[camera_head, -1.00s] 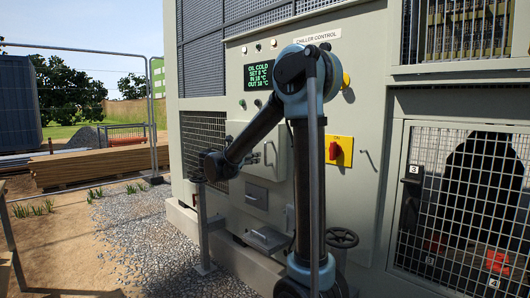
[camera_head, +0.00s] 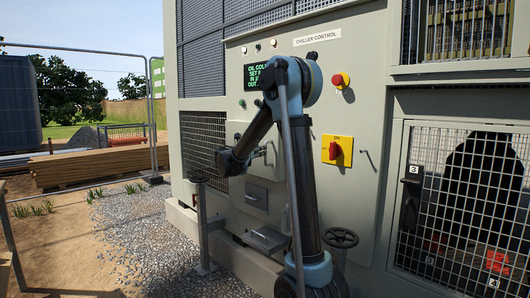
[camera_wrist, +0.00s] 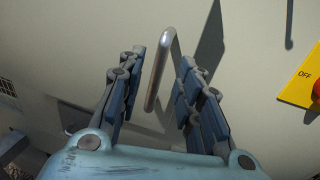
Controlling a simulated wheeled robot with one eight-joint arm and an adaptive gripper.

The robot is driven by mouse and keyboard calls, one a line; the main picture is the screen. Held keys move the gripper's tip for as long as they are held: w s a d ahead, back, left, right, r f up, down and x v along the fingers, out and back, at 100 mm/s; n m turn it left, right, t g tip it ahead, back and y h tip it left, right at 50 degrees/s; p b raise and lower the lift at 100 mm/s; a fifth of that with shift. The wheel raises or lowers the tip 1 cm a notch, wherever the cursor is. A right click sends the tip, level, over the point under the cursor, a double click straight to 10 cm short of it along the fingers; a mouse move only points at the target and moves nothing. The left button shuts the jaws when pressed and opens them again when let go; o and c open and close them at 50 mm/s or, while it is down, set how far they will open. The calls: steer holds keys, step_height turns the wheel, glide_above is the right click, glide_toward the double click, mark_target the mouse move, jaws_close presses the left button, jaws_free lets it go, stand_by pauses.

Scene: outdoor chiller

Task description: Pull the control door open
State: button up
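My gripper (camera_wrist: 164,60) is open, with blue-padded fingers on either side of the bar. Gaps show between the bar and both sets of fingers.
A red and yellow switch (camera_head: 337,151) and a red button (camera_head: 341,80) are right of my arm. A handwheel (camera_head: 341,238) sits low on the right. A post with a valve wheel (camera_head: 200,177) stands left of the door. Gravel (camera_head: 150,240) lies clear at left.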

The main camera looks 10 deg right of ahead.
mark_target(266, 162)
steer(key=shift+x, duration=3)
jaws_close()
